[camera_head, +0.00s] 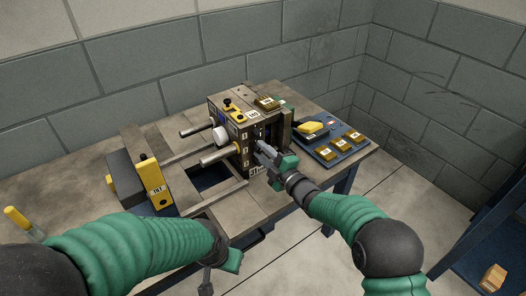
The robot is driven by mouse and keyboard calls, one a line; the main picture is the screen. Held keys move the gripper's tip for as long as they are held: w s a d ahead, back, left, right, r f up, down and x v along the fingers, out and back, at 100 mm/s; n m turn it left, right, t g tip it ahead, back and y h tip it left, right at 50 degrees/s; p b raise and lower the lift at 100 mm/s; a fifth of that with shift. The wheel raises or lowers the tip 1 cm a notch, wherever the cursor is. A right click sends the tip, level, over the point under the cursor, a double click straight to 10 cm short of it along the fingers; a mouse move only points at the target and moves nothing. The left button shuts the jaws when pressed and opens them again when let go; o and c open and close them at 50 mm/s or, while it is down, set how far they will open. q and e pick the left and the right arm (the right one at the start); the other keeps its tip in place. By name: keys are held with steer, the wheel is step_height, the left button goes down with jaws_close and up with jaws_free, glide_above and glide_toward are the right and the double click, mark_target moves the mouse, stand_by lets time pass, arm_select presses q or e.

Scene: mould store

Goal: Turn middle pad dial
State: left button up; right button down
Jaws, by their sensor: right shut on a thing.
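The machine block (222,112) stands on the wooden bench, with a column of small pale labels (245,148) on its front face. My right gripper (262,149) reaches this face from the right, beside the labels. It is shut on a small part there, apparently the middle pad dial; the jaws hide that part, and its angle cannot be told. My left gripper (213,273) hangs low at the bench's front edge, away from the block. Whether its jaws are open cannot be made out.
Metal rods and a white knob (220,135) stick out left of the block. A yellow-fronted block (150,178) stands left on the bench (97,172). A blue board (320,134) with several yellow pieces lies right. A blue shelf (490,235) stands at the far right.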

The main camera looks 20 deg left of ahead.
steer(key=m+p, duration=0.1)
steer(key=m, duration=0.3)
steer(key=shift+s+f+m, duration=0.1)
steer(key=shift+f+m, duration=0.05)
steer(key=shift+m, duration=0.15)
steer(key=shift+a+m+p, duration=0.1)
steer(key=shift+m+p, duration=0.5)
steer(key=shift+m, duration=1.9)
steer(key=c, duration=1.5)
jaws_free()
steer(key=o, duration=0.3)
steer(key=shift+a, duration=0.1)
